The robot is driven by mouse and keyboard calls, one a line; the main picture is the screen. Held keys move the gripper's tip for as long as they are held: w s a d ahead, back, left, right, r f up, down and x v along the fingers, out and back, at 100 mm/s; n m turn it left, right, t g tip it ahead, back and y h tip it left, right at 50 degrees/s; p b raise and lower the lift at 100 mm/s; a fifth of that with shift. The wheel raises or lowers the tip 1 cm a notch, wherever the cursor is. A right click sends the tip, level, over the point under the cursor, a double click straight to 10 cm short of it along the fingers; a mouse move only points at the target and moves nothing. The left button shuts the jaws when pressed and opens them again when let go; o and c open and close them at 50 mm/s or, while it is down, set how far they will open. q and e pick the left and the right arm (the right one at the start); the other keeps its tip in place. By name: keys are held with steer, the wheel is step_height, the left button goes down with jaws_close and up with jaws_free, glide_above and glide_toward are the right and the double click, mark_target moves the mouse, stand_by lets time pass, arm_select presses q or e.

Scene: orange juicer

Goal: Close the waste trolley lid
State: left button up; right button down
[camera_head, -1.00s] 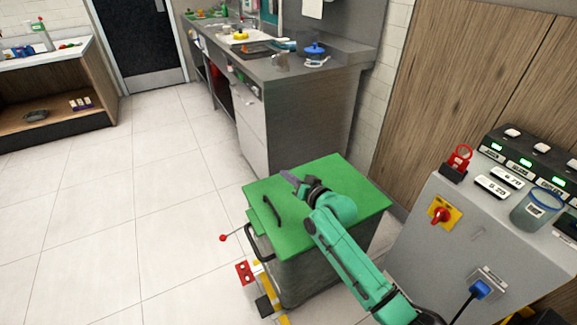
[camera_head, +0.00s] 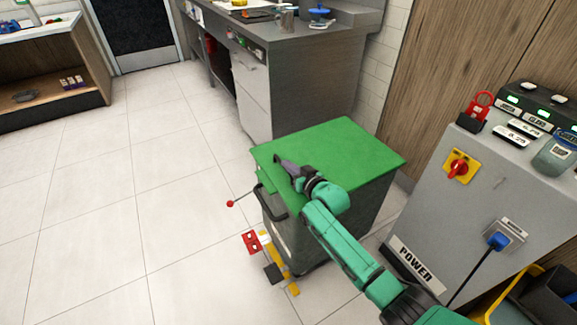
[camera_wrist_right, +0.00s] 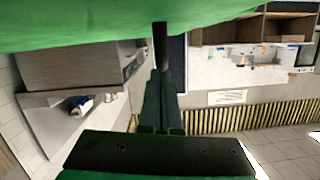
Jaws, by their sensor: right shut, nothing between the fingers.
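The waste trolley (camera_head: 350,210) is a grey bin on the floor. Its flat green lid (camera_head: 335,145) lies across the top and looks level, with no clear gap at the rim. My right gripper (camera_head: 281,161) is shut and empty over the lid's left part. Whether it touches the lid cannot be told. The black handle on the lid seems hidden behind it. In the right wrist view the closed fingers (camera_wrist_right: 160,45) reach to the green lid surface (camera_wrist_right: 80,22), which fills the top. My left gripper is out of view.
A black push bar (camera_head: 270,205) and a red-knobbed rod (camera_head: 230,203) stick out at the trolley's left. A red and yellow pedal area (camera_head: 252,243) is below. A grey power cabinet (camera_head: 480,210) stands right, a counter (camera_head: 300,75) behind. The tiled floor at left is clear.

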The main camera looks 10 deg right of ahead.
steer(key=shift+s+f, duration=0.25)
steer(key=shift+f, duration=0.45)
steer(key=r+p, duration=0.3)
steer(key=w+r+p, duration=0.1)
steer(key=r, duration=0.1)
steer(key=shift+d+r, duration=0.1)
steer(key=shift+d, duration=0.2)
steer(key=s+d+f+g+h+p, duration=0.15)
steer(key=s+d+g, duration=0.3)
steer(key=s, duration=0.75)
steer(key=s+d+f+g+h, duration=0.1)
steer(key=s+d+g+h, duration=0.3)
steer(key=s, duration=0.8)
steer(key=s+d+f+g+h, duration=0.15)
steer(key=s+d, duration=0.45)
steer(key=s, duration=0.6)
step_height(320, 180, down, 20)
steer(key=s+g+p, duration=0.2)
steer(key=s+p, duration=0.1)
steer(key=p, duration=0.2)
steer(key=s+d+f+p, duration=0.1)
steer(key=s+f, duration=0.4)
steer(key=s, duration=0.2)
steer(key=s+d+f+g+p, duration=0.1)
steer(key=s+f, duration=0.3)
steer(key=s, duration=0.4)
steer(key=shift+s+d+f+y+p, duration=0.3)
steer(key=shift+d+f+p, duration=0.05)
steer(key=shift+f+p, duration=0.05)
